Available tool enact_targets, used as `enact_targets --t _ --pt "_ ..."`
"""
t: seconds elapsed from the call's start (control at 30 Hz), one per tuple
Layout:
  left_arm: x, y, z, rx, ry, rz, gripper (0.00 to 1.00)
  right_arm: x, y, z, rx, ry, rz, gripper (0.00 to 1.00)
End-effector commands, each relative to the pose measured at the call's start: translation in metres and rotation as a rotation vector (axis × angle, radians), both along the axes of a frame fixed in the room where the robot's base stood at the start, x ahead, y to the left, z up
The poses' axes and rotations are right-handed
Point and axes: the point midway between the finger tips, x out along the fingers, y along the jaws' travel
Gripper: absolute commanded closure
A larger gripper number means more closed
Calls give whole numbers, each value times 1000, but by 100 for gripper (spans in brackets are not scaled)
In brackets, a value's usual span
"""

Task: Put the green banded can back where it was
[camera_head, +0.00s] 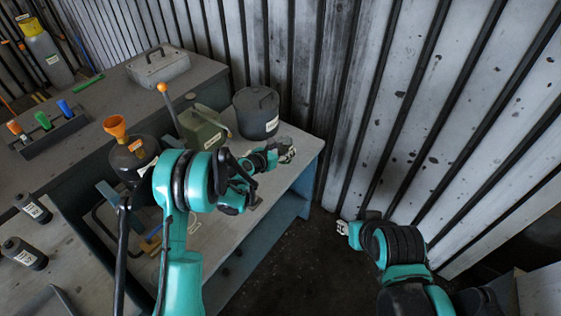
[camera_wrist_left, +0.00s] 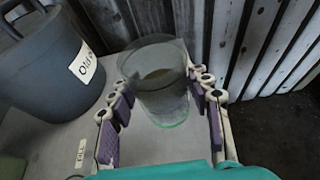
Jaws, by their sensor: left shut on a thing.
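The can (camera_wrist_left: 160,92) is a see-through grey-green cylinder with a thin bright green band near its base. In the left wrist view it stands upright between the purple-padded fingers of my left gripper (camera_wrist_left: 166,112), which is shut on it. In the head view my left gripper (camera_head: 284,152) is over the right end of the workbench (camera_head: 282,190), and the can is hard to make out there. I cannot tell whether its base touches the bench top. My right gripper (camera_head: 342,228) is away from the bench, by the corrugated wall; its fingers are too small to read.
A dark grey lidded bucket (camera_head: 256,113) stands close by; it also fills the left of the left wrist view (camera_wrist_left: 45,62). A green jerrycan (camera_head: 203,128) and a dark can with an orange funnel (camera_head: 116,127) are further left. A small label (camera_wrist_left: 80,153) lies on the bench.

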Motion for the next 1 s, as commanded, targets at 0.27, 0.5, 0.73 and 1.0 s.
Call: enact_targets --t 0.27,0.5,0.73,1.0 --pt "3 14 -17 0 0 -1 86 0 0 -10 0 0 0 60" --pt "3 14 -50 -1 -1 0 86 0 0 -28 0 0 0 60" --pt "3 14 -48 -1 -1 0 86 0 0 -25 0 0 0 60" --pt "3 14 -51 0 0 -1 31 0 0 -26 0 0 0 60"
